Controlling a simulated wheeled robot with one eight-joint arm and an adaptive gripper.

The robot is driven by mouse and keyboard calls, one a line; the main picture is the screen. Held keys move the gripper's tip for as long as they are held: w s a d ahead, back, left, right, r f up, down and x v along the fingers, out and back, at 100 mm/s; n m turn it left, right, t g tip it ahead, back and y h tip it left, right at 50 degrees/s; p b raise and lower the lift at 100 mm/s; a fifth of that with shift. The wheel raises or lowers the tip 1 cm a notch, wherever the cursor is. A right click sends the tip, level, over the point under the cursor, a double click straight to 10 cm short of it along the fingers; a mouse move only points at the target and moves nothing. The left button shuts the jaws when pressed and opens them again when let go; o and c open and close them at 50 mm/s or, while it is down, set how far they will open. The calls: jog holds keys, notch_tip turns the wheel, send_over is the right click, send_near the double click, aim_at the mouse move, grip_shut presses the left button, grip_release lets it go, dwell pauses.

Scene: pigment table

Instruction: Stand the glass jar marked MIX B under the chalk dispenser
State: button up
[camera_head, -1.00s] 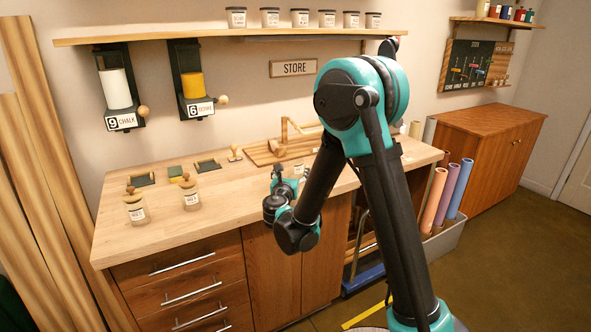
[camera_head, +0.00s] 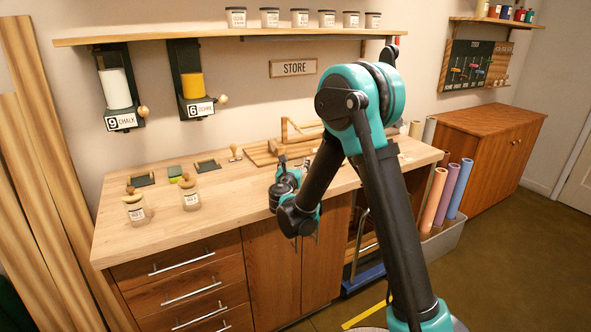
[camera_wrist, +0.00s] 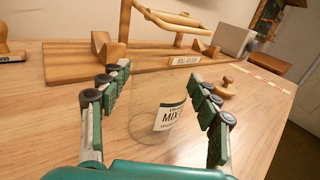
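A clear glass jar (camera_wrist: 158,118) with a white label reading MIX stands on the bench in the wrist view; the letter after MIX is cut off or hidden. My gripper (camera_wrist: 160,74) is open, with one finger on each side of the jar, and a gap seems to show at both sides. In the head view my gripper (camera_head: 296,163) is low over the bench's right part, and the jar is hard to make out there. The chalk dispenser (camera_head: 117,88), marked 9 CHALK, hangs on the wall at left. A small dark tray (camera_head: 142,180) lies on the bench below it.
The ochre dispenser (camera_head: 193,84) hangs right of the chalk one. Two stoppered jars (camera_head: 136,209) (camera_head: 190,195) stand at the bench's front left. A green block (camera_head: 174,171) and a wooden stamp (camera_head: 235,153) lie behind. A wooden rack (camera_wrist: 150,60) stands beyond my gripper.

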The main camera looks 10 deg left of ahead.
jog(key=c, duration=1.1)
jog(key=shift+c, duration=0.2)
jog(key=shift+r, duration=0.1)
notch_tip(320, 180, up, 20)
